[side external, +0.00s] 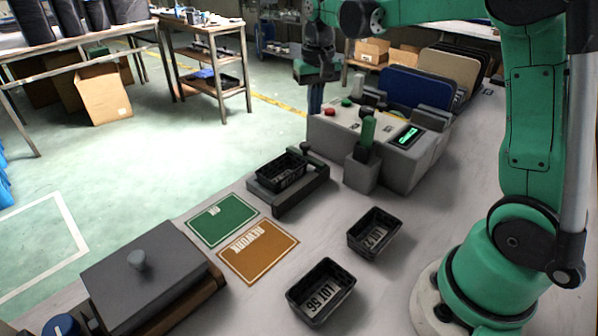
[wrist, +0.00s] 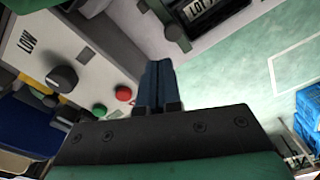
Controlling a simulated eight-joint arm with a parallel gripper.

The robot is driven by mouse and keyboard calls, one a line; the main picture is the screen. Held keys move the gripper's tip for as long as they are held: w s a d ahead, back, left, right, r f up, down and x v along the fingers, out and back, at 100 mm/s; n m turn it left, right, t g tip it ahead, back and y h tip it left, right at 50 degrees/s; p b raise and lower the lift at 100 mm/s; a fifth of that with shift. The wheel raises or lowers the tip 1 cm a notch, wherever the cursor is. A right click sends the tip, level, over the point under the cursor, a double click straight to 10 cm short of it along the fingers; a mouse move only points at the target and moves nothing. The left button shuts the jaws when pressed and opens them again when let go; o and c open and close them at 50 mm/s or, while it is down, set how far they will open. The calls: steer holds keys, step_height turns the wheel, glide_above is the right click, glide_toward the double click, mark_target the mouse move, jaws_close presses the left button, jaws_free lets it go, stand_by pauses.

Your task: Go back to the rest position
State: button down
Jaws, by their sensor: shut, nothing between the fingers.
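My gripper (side external: 315,108) is raised at the back of the bench, beside the left edge of the grey control box (side external: 340,140). Its blue fingers point down. In the wrist view the two fingers (wrist: 158,70) lie together with nothing between them. The control box shows in the wrist view at the left (wrist: 40,45), with a black knob (wrist: 62,79), a red button (wrist: 123,93) and a green button (wrist: 99,110). The fingertips appear apart from the box.
A black tray (side external: 297,185) sits on a dark fixture (side external: 318,186). Two more trays, LOT 2 (side external: 353,243) and LOT 56 (side external: 293,299), stand in front. Green (side external: 222,220) and orange REWORK (side external: 258,251) mats lie left. A lidded grey box (side external: 145,285) stands front left.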

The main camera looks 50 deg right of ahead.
steer(key=s+a+n+t, duration=0.5)
steer(key=s+a+t, duration=0.1)
steer(key=s+a, duration=0.5)
steer(key=shift+f+n+t, duration=0.2)
steer(key=shift+n+t, duration=0.1)
steer(key=shift+r, duration=0.1)
steer(key=w+d+f+g, duration=0.1)
steer(key=w+d+g, duration=0.25)
steer(key=w, duration=0.25)
steer(key=w+d+f+g, duration=0.1)
steer(key=w+d+g, duration=0.1)
steer(key=w+g, duration=0.3)
steer(key=shift+t, duration=0.65)
steer(key=shift+w+d+f, duration=0.1)
steer(key=shift+w+f, duration=0.05)
steer(key=shift+f, duration=1.3)
steer(key=shift+w+d+f, duration=0.1)
steer(key=shift+w+f, duration=0.05)
steer(key=shift+f, duration=1.3)
